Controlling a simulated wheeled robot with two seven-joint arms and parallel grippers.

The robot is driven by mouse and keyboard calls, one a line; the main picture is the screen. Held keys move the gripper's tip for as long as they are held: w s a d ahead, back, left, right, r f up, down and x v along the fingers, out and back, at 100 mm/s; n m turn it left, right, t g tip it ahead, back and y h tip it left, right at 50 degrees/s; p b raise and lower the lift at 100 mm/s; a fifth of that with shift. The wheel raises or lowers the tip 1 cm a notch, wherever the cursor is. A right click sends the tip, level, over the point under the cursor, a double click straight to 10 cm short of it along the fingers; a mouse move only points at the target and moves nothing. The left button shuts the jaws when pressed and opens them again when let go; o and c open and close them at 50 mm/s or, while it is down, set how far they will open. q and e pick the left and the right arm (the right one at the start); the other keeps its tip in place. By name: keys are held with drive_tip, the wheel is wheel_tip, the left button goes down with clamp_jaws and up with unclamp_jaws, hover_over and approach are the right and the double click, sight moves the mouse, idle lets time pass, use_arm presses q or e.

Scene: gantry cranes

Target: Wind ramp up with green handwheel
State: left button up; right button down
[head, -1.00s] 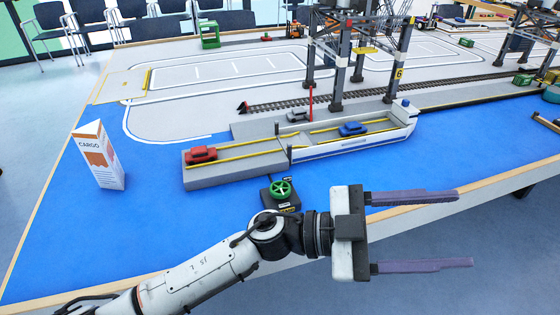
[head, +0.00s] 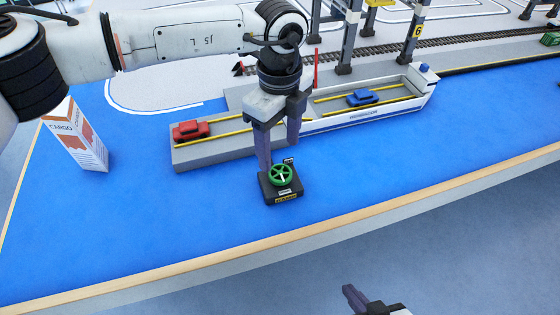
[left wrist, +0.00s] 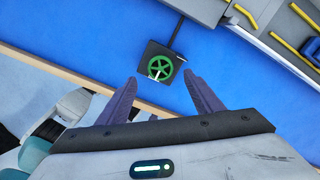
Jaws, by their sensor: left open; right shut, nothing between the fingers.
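The green handwheel (head: 281,175) sits on a small dark box (head: 284,196) on the blue surface, in front of the grey quay. My left gripper (head: 279,160) is open and points down just above and behind the wheel, its arm reaching over from the left. In the left wrist view the handwheel (left wrist: 160,67) lies centred ahead between the open fingertips (left wrist: 159,79), with nothing held. The grey deck with yellow rails (head: 218,150) leads to the white ship (head: 400,110). My gripper hides their joint, so the ramp's position is unclear. My right gripper (head: 352,296) is shut and empty at the bottom edge.
A red car (head: 190,130) stands on the grey deck and a blue car (head: 362,97) on the ship. A cargo box (head: 78,140) stands at the left. Crane legs (head: 345,40) rise behind. Blue surface in front of the wheel is clear up to the wooden edge (head: 330,233).

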sight(280, 172)
use_arm(q)
wheel_tip(280, 172, down, 7)
drive_tip(key=shift+r, duration=0.1)
idle(0.3)
drive_tip(key=c, duration=1.1)
